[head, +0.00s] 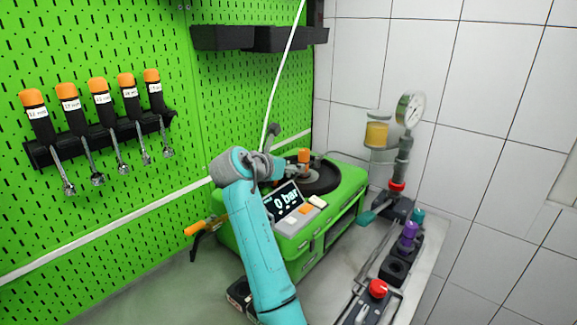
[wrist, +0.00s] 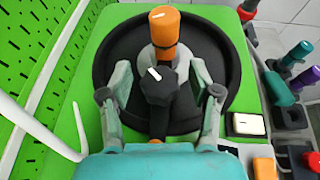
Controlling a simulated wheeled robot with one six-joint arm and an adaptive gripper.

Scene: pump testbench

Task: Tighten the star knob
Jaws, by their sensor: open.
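A dark faceted knob (wrist: 158,87) with a white mark, which looks like the star knob, shows in the wrist view in front of the round black plate (wrist: 104,52) of the green pump unit. My gripper (wrist: 160,74) is open, with one finger on each side of the knob in the picture. Gaps show between the knob and both fingers; I cannot tell how deep the fingers reach. An orange cylinder (wrist: 165,28) with a white mark stands just beyond the knob. In the head view my gripper (head: 277,168) is over the green unit (head: 335,208), and my wrist hides the knob.
The display (head: 284,199) on the green unit reads 0 bar. A gauge (head: 410,110) and a fixture with red, purple (head: 408,232) and teal knobs stand to the right. Orange-capped tools (head: 100,95) hang on the green pegboard. A white cable (head: 279,75) runs down close behind my wrist.

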